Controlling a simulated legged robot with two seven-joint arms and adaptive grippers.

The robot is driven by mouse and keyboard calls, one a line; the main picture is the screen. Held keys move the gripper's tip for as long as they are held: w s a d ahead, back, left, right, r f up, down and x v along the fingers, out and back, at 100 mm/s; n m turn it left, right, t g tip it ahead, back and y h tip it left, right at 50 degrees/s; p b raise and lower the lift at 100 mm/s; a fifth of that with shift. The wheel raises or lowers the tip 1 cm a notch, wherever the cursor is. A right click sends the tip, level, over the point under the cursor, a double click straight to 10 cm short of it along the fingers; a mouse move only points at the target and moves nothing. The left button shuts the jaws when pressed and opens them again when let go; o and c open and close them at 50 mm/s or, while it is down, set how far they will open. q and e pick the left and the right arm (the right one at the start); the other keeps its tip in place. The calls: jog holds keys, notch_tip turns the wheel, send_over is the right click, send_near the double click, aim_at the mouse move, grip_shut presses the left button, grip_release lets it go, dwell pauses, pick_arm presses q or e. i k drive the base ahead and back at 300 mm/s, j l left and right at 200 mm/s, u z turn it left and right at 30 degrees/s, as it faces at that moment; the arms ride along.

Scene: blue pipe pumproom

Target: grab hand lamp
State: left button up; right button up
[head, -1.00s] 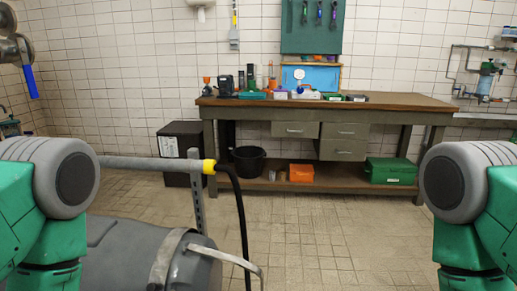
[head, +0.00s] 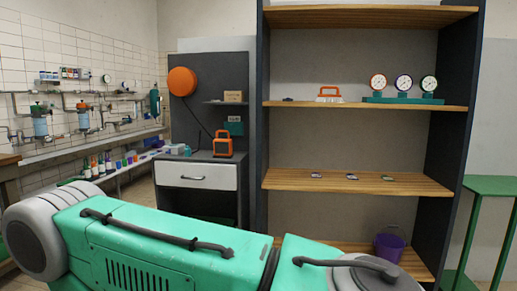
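An orange and black lamp-like object with a top handle (head: 223,144) stands upright on top of the grey cabinet (head: 195,177), near its right side. It appears to be the hand lamp. A second orange-handled object with a pale base (head: 329,94) stands on the upper middle board of the shelf unit, and I cannot tell exactly what it is. Green and grey links of my own arm cross the bottom of the head view. Neither gripper shows, and nothing visible touches the lamp.
A tall shelf unit (head: 347,181) stands right of the cabinet. Its boards hold several gauges (head: 403,84), small flat items (head: 350,177) and a purple bucket (head: 389,247). An orange reel (head: 182,81) hangs on the cabinet's back panel. A green stand (head: 490,186) is at right.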

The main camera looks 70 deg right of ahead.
aim_at(222, 148)
jog(key=z, duration=2.15)
jog(key=i+z, duration=0.15)
jog(key=i, duration=0.25)
jog(key=i+j+z, duration=0.2)
jog(key=i, duration=0.15)
